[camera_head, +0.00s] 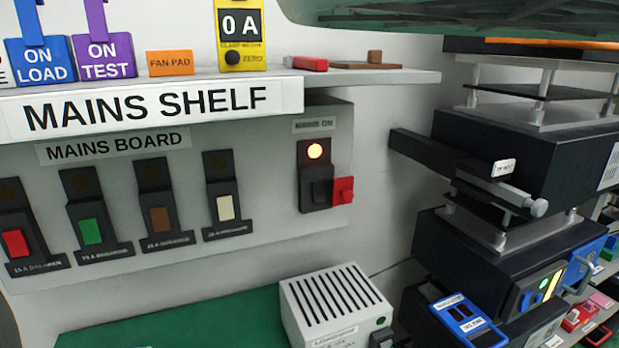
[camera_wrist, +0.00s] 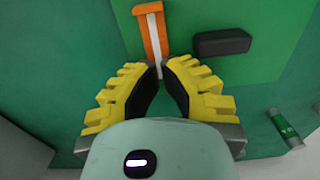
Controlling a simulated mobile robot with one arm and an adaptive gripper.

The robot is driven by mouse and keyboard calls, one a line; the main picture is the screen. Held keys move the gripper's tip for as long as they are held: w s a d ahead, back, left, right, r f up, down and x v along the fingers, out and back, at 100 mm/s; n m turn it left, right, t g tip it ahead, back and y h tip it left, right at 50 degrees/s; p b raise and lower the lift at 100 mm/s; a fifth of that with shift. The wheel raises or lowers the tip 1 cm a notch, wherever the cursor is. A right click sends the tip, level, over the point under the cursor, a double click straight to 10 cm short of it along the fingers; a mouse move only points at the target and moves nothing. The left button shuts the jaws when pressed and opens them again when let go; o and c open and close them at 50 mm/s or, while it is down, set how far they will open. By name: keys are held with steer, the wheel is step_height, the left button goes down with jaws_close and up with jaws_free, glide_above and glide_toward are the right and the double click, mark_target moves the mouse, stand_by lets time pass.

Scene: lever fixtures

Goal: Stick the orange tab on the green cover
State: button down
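In the wrist view, the orange tab (camera_wrist: 138,31) has a white stripe and a wider far end. Its near end runs between the fingertips of my gripper (camera_wrist: 160,71). The yellow-padded fingers are bowed, with their dark tips close together, and they look shut on the tab. The green cover (camera_wrist: 222,80) is a flat panel behind the tab, with a black handle-like block (camera_wrist: 222,42) to the tab's right. I cannot tell whether the tab touches the cover. My gripper does not show in the head view.
In the wrist view, a small green cylinder (camera_wrist: 285,128) lies at the right. In the head view, a mains board (camera_head: 260,150) with several switches hangs under the shelf (camera_head: 385,76).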

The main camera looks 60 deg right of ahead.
steer(key=shift+f+b, duration=0.55)
steer(key=shift+f, duration=0.1)
steer(key=shift+r, duration=0.1)
stand_by(0.4)
steer(key=shift+r+p, duration=2.2)
steer(key=shift+r, duration=1.25)
